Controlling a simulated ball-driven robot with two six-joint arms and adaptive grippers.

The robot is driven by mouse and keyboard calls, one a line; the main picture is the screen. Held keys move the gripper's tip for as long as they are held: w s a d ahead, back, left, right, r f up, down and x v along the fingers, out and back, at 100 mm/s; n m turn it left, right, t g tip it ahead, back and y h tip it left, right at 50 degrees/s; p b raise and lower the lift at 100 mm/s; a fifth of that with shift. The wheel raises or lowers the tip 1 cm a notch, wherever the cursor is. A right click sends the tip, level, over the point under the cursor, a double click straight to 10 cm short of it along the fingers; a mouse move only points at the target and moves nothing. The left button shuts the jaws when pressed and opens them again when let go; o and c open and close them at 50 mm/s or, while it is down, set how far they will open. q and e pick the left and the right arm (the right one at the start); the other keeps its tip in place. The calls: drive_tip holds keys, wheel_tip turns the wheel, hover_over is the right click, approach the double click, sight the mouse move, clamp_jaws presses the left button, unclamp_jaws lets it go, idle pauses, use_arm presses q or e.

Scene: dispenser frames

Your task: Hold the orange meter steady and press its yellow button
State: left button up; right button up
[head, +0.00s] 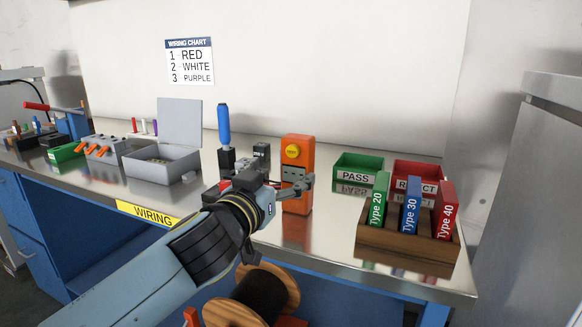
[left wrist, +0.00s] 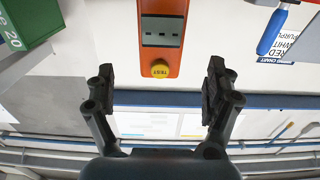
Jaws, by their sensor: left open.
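The orange meter (head: 299,143) stands upright on the metal bench, with a round yellow button (head: 291,151) on its upper front. My left gripper (head: 286,178) is in front of the meter and covers part of its lower front. In the left wrist view the meter (left wrist: 176,8) appears upside down at the top, with its grey display panel and yellow TEST button (left wrist: 160,70). The left gripper (left wrist: 158,88) is open there, its fingers spread wide either side of the button's line, with nothing between them. My right gripper is not in view.
Right of the meter are a green PASS bin (head: 351,176), a red REJECT bin (head: 429,170) and a wooden rack (head: 409,245) of Type binders. To the left are a blue-handled tool (head: 224,127) and an open grey box (head: 150,170). A cable spool (head: 283,285) sits low in front.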

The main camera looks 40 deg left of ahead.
sight(294, 163)
use_arm(q)
drive_tip(key=p+x, duration=0.1)
drive_tip(key=x, duration=0.8)
drive_tip(key=shift+w+a, duration=0.1)
drive_tip(key=shift+a, duration=0.05)
drive_tip(key=shift+c, duration=0.3)
drive_tip(key=c, duration=1.6)
